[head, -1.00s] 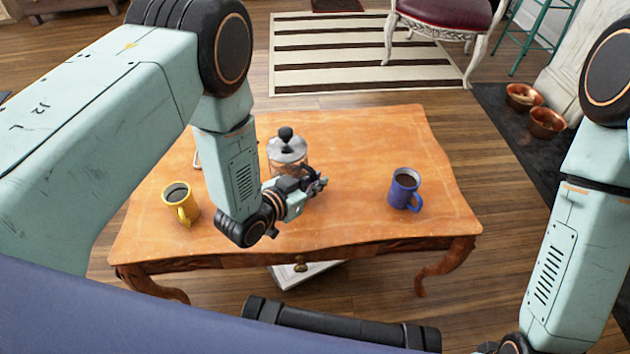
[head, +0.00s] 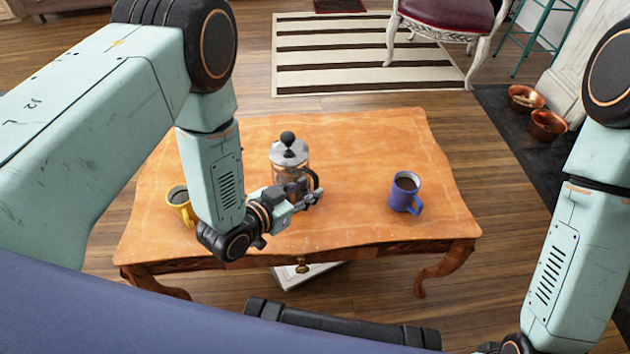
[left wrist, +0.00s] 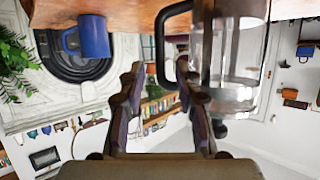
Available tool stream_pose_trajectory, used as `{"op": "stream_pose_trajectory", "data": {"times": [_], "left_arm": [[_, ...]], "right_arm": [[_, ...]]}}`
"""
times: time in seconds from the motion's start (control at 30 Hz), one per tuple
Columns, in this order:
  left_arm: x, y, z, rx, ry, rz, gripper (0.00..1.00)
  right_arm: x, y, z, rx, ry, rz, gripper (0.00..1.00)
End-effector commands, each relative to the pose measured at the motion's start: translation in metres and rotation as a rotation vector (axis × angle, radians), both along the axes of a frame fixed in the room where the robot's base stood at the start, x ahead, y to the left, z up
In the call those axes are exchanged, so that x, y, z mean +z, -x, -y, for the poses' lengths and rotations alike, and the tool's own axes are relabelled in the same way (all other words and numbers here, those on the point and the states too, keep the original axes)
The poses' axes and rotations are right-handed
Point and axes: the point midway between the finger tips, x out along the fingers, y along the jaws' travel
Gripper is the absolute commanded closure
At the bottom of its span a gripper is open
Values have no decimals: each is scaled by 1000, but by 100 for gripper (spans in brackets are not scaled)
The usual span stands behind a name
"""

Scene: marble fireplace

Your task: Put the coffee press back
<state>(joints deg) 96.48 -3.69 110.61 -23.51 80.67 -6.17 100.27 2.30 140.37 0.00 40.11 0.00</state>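The coffee press (head: 290,153), glass with a metal lid and black knob, stands upright on the wooden table (head: 360,135). Its black handle (head: 316,181) points right. My left gripper (head: 311,197) is in front of the press, low by the handle side. In the left wrist view, which looks upside down, the fingers (left wrist: 160,80) are open with a gap between them.
A yellow mug (head: 178,196) of dark drink stands at the table's left, partly behind my left arm. A blue mug (head: 405,194) stands at the right, also in the left wrist view (left wrist: 88,38). The table's middle right is clear.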

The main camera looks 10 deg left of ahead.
Motion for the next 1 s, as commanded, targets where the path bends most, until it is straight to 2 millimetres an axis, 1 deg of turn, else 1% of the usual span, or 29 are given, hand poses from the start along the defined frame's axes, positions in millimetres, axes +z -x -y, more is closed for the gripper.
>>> {"op": "stream_pose_trajectory", "data": {"times": [0.03,0.1,0.2,0.33,0.5,0.73,0.8,0.87,0.97,1.0], "left_arm": [[7,10,-6,6,2,-5,67],[12,21,-13,6,2,-5,67],[19,36,-21,5,2,-3,67],[25,52,-29,3,0,-4,67],[29,61,-33,2,1,-2,67],[29,63,-34,2,0,-3,67],[24,67,-36,10,-9,-38,67],[14,77,-40,31,-29,-112,67],[-12,111,-54,100,-83,-322,67],[-23,131,-62,137,-107,-427,67]], "right_arm": [[7,0,0,0,0,0,62],[11,0,0,0,0,0,62],[17,0,0,0,0,0,62],[21,0,0,0,0,0,62],[24,0,0,0,0,0,62],[23,0,0,0,0,0,62],[23,0,0,0,0,0,62],[23,0,0,0,0,0,62],[23,0,0,0,0,0,62],[23,0,0,0,0,0,62]]}}
